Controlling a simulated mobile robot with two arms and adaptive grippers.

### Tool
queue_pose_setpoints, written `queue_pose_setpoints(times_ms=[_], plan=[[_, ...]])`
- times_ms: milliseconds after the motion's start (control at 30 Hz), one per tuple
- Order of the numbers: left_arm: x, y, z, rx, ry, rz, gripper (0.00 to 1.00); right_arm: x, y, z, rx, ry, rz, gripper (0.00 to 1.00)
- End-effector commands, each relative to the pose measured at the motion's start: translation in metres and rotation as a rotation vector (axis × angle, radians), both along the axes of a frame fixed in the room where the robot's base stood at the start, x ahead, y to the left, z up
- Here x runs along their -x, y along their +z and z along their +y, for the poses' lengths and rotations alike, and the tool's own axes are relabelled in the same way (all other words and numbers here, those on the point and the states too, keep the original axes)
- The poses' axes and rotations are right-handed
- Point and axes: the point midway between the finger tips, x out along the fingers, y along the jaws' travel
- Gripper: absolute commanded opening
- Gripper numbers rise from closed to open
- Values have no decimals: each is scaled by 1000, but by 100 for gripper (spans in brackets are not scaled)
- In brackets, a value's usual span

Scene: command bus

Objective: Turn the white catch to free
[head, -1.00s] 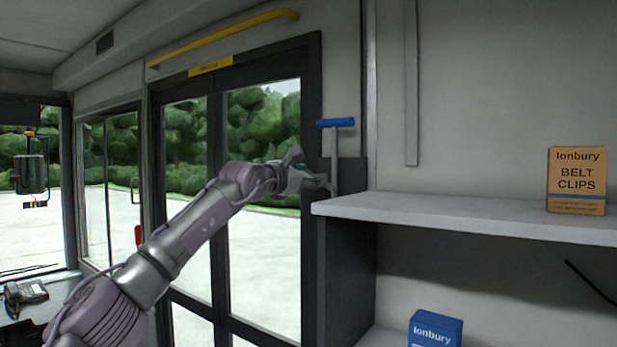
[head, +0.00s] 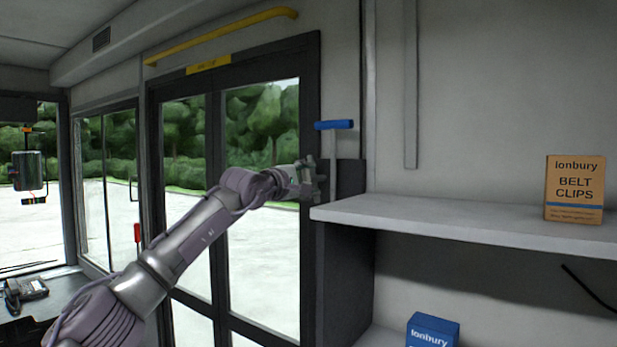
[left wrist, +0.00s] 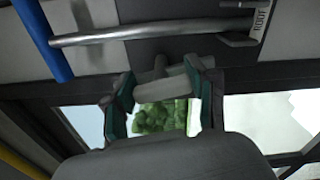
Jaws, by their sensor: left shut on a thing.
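The white catch (left wrist: 160,90) shows in the left wrist view as a pale grey-white piece between the two dark green finger pads. My left gripper (head: 312,180) is shut on it, in front of the dark panel beside the door. In the head view the gripper hides the catch. A metal rod with a blue T-handle (head: 334,125) stands just behind and above the gripper. In the left wrist view the rod (left wrist: 140,33) runs across the top, close to the fingers but apart from them. My right gripper is not in view.
A grey shelf (head: 450,216) juts out right of the gripper, with a tan belt clips box (head: 575,189) on it. A blue box (head: 433,330) sits below. The glass door (head: 262,240) is behind my arm. A yellow rail (head: 220,38) runs above.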

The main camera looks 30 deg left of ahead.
Motion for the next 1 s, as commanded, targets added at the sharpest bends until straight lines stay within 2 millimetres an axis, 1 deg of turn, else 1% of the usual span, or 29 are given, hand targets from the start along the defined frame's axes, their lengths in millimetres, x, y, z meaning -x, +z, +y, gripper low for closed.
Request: queue_pose_setpoints(times_ms=[200, 400, 967, 1000], plan=[[0, 0, -1, -125, -1, -18, 23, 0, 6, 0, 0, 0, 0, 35], [0, -2, -1, -189, -1, -26, 23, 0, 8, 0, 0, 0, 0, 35], [0, -3, -1, -219, -2, -27, 22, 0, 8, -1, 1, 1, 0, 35], [0, -3, -1, -219, -1, -27, 62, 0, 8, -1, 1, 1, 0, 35]])
